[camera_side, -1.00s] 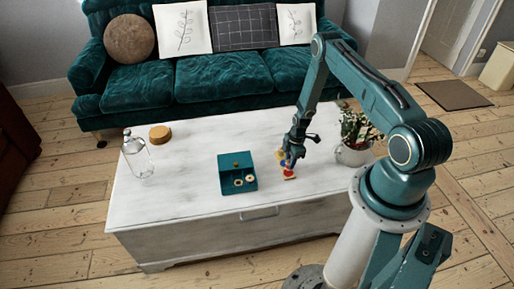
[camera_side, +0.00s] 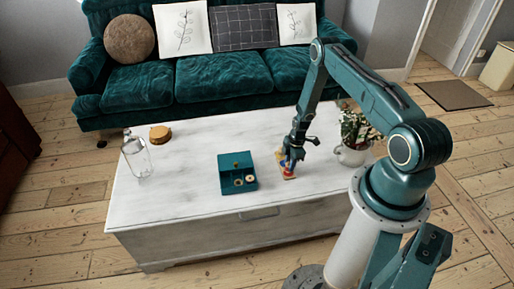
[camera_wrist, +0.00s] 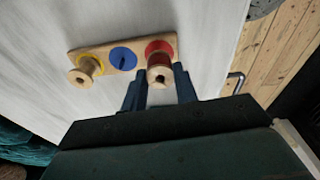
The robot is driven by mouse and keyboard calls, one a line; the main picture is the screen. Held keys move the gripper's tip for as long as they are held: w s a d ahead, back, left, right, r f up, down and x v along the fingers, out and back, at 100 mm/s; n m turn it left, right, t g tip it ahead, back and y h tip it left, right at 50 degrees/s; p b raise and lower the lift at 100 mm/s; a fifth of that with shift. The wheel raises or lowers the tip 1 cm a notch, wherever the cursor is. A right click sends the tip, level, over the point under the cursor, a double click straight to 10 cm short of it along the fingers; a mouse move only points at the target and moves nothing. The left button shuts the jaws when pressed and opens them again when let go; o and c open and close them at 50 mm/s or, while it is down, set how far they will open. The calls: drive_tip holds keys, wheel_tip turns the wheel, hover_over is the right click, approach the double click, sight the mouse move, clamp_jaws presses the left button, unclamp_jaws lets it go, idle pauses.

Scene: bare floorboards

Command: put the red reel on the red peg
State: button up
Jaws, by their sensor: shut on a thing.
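The wooden peg board (camera_wrist: 110,61) lies on the white table and has a yellow, a blue and a red disc. The red reel (camera_wrist: 158,72), pale wood with a red band, is between the fingers of my gripper (camera_wrist: 160,88), which is shut on it. The reel is over the red disc (camera_wrist: 158,45) and hides the red peg, so I cannot tell whether it is around the peg. A reel (camera_wrist: 86,68) stands on the yellow disc. The blue disc (camera_wrist: 122,58) shows a thin peg and no reel. In the side view my gripper (camera_side: 290,160) is low over the board.
A glass bottle (camera_side: 136,155) and a round wooden box (camera_side: 160,134) are at the table's left.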

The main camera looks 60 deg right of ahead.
drive_tip(key=shift+f, duration=0.85)
idle(0.5)
drive_tip(key=o, duration=1)
drive_tip(key=shift+r, duration=0.1)
drive_tip(key=shift+r, duration=3.4)
drive_tip(key=shift+r, duration=0.1)
